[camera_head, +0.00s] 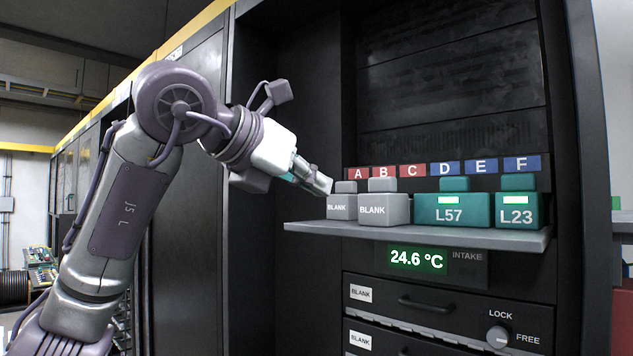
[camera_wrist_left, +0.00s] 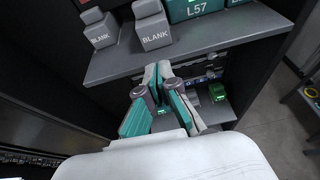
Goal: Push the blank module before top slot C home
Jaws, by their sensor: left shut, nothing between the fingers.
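Two grey blank modules stand on the shelf: a left one (camera_head: 341,207) and a right one (camera_head: 384,209). In the head view the right one appears below the B and C labels (camera_head: 412,171). In the wrist view the left blank (camera_wrist_left: 100,31) and right blank (camera_wrist_left: 152,32) both show, upright with knobs on top. My left gripper (camera_head: 325,185) is shut and empty, at the upper left of the left blank in the head view. In the wrist view its fingertips (camera_wrist_left: 157,72) appear by the shelf's front edge, below the right blank; contact is not visible. My right gripper is not in view.
Teal modules L57 (camera_head: 452,210) and L23 (camera_head: 516,210) stand to the right on the grey shelf (camera_head: 430,236). Below are a temperature display (camera_head: 418,260), blank drawers (camera_head: 430,300) and a lock knob (camera_head: 498,337). Dark cabinet walls flank the shelf.

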